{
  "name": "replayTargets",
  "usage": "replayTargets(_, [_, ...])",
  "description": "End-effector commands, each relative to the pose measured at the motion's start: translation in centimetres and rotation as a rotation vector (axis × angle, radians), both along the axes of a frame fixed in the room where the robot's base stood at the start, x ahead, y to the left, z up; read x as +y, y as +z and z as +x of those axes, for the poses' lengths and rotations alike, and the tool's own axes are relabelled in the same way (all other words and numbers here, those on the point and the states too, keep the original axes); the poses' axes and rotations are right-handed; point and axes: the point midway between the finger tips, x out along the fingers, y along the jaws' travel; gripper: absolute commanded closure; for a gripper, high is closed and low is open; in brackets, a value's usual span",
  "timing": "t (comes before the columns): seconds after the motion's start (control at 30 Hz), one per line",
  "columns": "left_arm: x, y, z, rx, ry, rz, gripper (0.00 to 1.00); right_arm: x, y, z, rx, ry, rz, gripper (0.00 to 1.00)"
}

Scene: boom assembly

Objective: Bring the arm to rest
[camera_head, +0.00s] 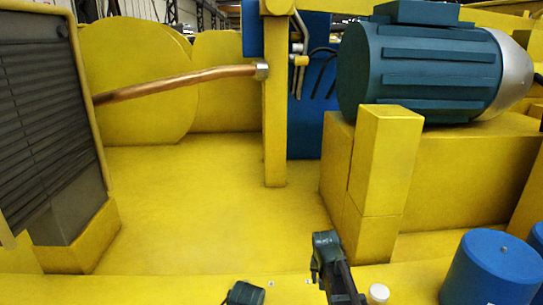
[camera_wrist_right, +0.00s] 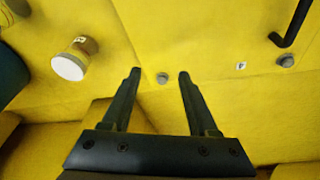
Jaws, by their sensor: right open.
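My right gripper (camera_wrist_right: 160,76) is open and empty in the right wrist view, with its two black fingers spread over the yellow surface (camera_wrist_right: 185,35). A small grey bolt head (camera_wrist_right: 162,79) shows between the fingertips. I cannot tell how far the fingertips are from the surface. My left gripper is not seen.
A white-capped container (camera_wrist_right: 70,65) and a bent black rod (camera_wrist_right: 291,24) are near the right gripper. In the head view, a teal motor (camera_head: 425,70), yellow block (camera_head: 385,180), blue cylinder (camera_head: 492,270), copper pipe (camera_head: 180,84) and dark grille (camera_head: 45,120) surround open yellow floor (camera_head: 200,210).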

Motion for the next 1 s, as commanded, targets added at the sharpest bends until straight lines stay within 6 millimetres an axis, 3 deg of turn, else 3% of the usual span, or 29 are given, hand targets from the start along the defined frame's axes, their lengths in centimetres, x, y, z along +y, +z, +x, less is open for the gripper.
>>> replayTargets(0.03, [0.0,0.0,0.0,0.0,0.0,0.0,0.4,0.2,-0.2,-4.0,0.033,0.041,0.007,0.4])
replayTargets(0.1, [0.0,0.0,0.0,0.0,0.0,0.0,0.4,0.7,-0.4,-7.4,0.078,0.105,0.018,0.4])
replayTargets(0.37, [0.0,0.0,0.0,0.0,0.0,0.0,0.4,2.1,-0.8,-17.9,0.204,0.307,0.066,0.4])
replayTargets(0.57, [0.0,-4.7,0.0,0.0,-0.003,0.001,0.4,5.4,-5.6,-18.5,0.246,0.399,0.039,0.4])
replayTargets(0.8, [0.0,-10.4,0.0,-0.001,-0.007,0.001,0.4,9.7,-11.2,-20.8,0.3,0.518,-0.011,0.4])
replayTargets(1.0, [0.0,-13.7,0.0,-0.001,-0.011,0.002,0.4,12.3,-14.5,-22.5,0.336,0.599,-0.05,0.4])
